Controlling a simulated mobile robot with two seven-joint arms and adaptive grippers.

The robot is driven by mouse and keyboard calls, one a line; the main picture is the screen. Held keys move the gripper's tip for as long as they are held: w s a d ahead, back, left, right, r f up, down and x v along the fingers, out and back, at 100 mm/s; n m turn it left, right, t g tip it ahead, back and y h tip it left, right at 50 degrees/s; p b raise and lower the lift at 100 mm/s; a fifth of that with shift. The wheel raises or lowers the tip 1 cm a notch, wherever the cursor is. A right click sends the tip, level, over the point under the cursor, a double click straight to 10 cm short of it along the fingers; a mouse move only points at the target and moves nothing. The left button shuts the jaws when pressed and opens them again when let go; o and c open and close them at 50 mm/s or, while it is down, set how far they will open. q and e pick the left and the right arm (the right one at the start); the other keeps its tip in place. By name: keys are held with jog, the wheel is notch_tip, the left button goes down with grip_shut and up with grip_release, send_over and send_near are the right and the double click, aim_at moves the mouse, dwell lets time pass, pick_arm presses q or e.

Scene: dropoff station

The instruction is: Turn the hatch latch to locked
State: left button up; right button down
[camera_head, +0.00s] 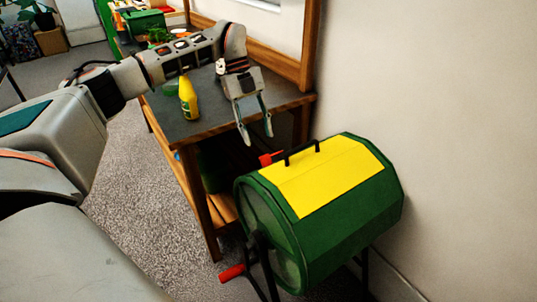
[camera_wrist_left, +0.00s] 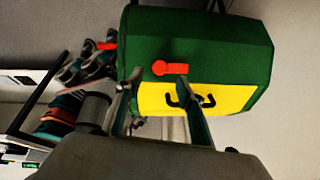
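The hatch is a yellow panel (camera_head: 325,172) on a green drum (camera_head: 350,232), with a black bar handle (camera_head: 301,151). The red latch (camera_head: 270,158) sits beside the hatch edge on the table side. In the left wrist view, the latch (camera_wrist_left: 172,68) lies sideways along the edge between the green wall and the yellow panel (camera_wrist_left: 232,96). My left gripper (camera_head: 256,134) points down above the latch, fingers apart and empty. In the left wrist view, one fingertip overlaps the area near the latch; contact cannot be told. My right gripper cannot be made out clearly.
A dark-topped wooden table (camera_head: 215,118) stands behind the drum, with a yellow bottle (camera_head: 188,98) and a green box (camera_head: 145,22) on it. A red crank grip (camera_head: 232,272) sticks out from the drum's near end. A white wall (camera_head: 430,110) is close on the right.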

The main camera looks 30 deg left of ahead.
aim_at(266, 161)
pick_arm(q)
jog(key=x, duration=0.6)
jog(key=shift+d+f+b, duration=0.15)
jog(key=shift+f+b, duration=0.2)
jog(key=shift+b, duration=0.05)
grip_shut()
